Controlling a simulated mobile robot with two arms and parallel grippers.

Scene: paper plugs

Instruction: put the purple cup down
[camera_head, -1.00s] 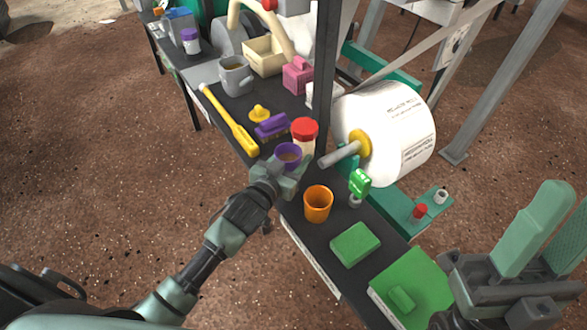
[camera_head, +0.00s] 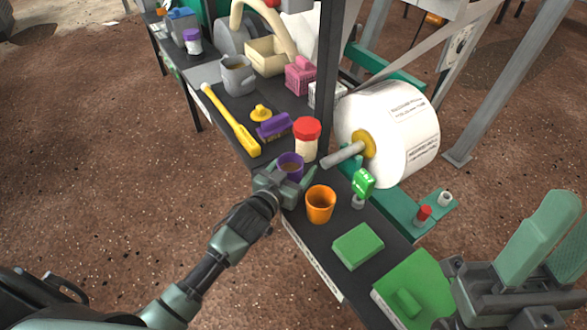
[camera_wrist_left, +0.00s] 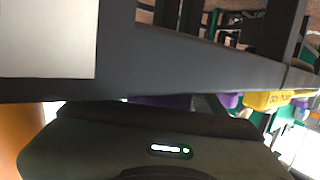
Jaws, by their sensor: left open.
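The purple cup (camera_head: 290,162) stands upright on the dark bench top, between the red-lidded jar and the orange cup. My left gripper (camera_head: 288,183) is open at the near side of the cup, with its fingers low beside it; they partly hide the cup's lower part. In the left wrist view a strip of purple (camera_wrist_left: 165,101) shows behind the dark gripper body, and the rest is hidden. My right gripper (camera_head: 555,240) is at the lower right, its two green fingers apart with nothing seen between them.
The orange cup (camera_head: 320,206) stands close to my left gripper. A large white roll (camera_head: 400,120) and a dark post (camera_head: 325,75) bound the right side.

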